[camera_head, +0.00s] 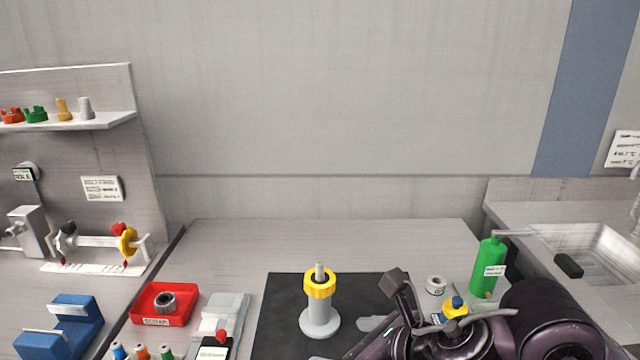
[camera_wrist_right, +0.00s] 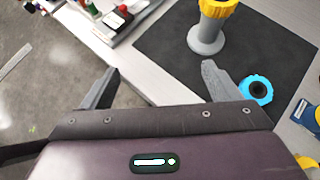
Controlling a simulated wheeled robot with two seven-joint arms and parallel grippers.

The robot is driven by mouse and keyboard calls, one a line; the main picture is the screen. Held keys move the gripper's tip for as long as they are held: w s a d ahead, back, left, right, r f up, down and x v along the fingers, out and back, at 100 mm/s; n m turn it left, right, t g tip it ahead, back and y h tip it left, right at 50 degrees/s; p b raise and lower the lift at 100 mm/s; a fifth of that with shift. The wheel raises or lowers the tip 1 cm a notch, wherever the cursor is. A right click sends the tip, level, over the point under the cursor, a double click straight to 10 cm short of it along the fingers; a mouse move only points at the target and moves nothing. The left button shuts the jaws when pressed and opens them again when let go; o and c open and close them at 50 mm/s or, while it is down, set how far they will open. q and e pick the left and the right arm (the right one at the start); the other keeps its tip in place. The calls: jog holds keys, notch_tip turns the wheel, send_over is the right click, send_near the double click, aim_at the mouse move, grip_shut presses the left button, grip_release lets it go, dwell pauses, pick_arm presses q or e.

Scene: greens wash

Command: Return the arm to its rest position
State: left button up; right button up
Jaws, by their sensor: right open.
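My right arm (camera_head: 450,335) reaches in from the lower right of the head view, low over the right part of the black mat (camera_head: 280,300). In the right wrist view my right gripper (camera_wrist_right: 160,85) is open, its two fingers wide apart with nothing between them. A grey stand (camera_head: 320,322) with a yellow ring (camera_head: 320,284) around its top stands upright on the mat, left of the arm. In the wrist view the stand (camera_wrist_right: 207,38) is beyond the fingers, apart from them. My left gripper is not in view.
A blue ring (camera_wrist_right: 257,88) lies beside the right finger. A green bottle (camera_head: 488,268) and a small grey ring (camera_head: 436,285) stand close behind my arm. A red tray (camera_head: 164,318) is at left, a sink (camera_head: 600,250) at right. The back of the table is clear.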

jog(key=d+f+m+t+h, duration=0.1)
jog(key=d+f+m+h, duration=0.2)
jog(key=m, duration=1.2)
jog(key=d+f+m+t+h, duration=0.1)
jog(key=d+f+m+t, duration=0.3)
jog(key=m, duration=1.1)
jog(key=s+d+f+m+g+h, duration=0.3)
jog(key=s+d+f+m+g, duration=0.55)
jog(key=s+f+m, duration=0.4)
notch_tip(320, 180, down, 30)
jog(key=g, duration=0.2)
jog(key=s+d+f, duration=0.3)
jog(key=s+f, duration=1.6)
jog(key=s, duration=0.1)
jog(key=shift+s+g, duration=0.25)
jog(key=shift+g, duration=0.2)
